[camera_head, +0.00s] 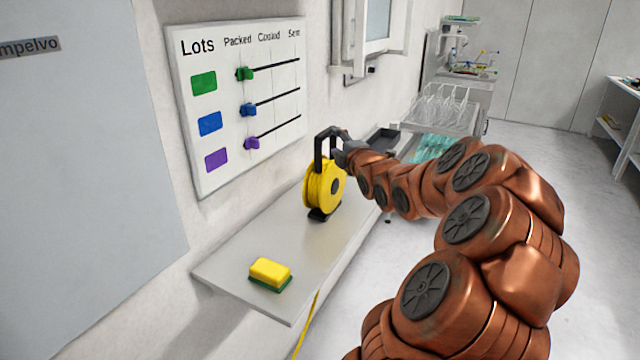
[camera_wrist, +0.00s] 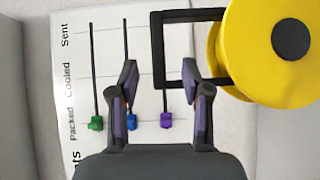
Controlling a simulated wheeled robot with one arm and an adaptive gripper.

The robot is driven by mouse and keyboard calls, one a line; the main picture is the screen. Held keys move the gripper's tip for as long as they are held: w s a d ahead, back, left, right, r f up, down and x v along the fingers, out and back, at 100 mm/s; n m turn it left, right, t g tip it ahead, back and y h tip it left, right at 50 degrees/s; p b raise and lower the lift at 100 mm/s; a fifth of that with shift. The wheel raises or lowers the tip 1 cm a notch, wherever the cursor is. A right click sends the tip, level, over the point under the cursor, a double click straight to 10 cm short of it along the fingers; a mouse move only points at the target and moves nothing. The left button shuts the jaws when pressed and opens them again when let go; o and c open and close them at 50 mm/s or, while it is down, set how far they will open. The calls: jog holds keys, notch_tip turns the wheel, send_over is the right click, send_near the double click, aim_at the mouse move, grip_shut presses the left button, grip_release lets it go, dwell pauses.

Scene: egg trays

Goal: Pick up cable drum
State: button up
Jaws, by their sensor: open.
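The cable drum (camera_head: 312,188) is a yellow reel with a black hub, foot and squared handle. It stands upright on the wall shelf (camera_head: 290,248). In the wrist view the drum (camera_wrist: 250,50) is at the upper right, partly cut off, with its black handle (camera_wrist: 187,16) reaching left. My gripper (camera_wrist: 160,68) is open, and the handle's outer bar shows between its two fingers, with a gap on each side. In the head view my gripper (camera_head: 341,146) is at the handle; its fingertips are small there, and contact is not clear.
A yellow and green sponge (camera_head: 270,274) lies at the shelf's near end. The wall board (camera_head: 240,105) with colored sliders hangs close behind the drum. A dark tray (camera_head: 383,140) and a cart with a wire rack (camera_head: 440,115) stand beyond.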

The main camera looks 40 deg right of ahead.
aim_at(329, 134)
jog(key=shift+w+d+r, duration=0.2)
jog(key=shift+w+d, duration=0.05)
jog(key=shift+d, duration=0.15)
jog(key=shift+p+x, duration=0.85)
jog(key=shift+x, duration=0.75)
jog(key=shift+p+x, duration=0.95)
jog(key=shift+x, duration=1.1)
jog(key=shift+a, duration=0.15)
jog(key=shift+c, duration=0.4)
jog(key=shift+f, duration=0.1)
grip_shut()
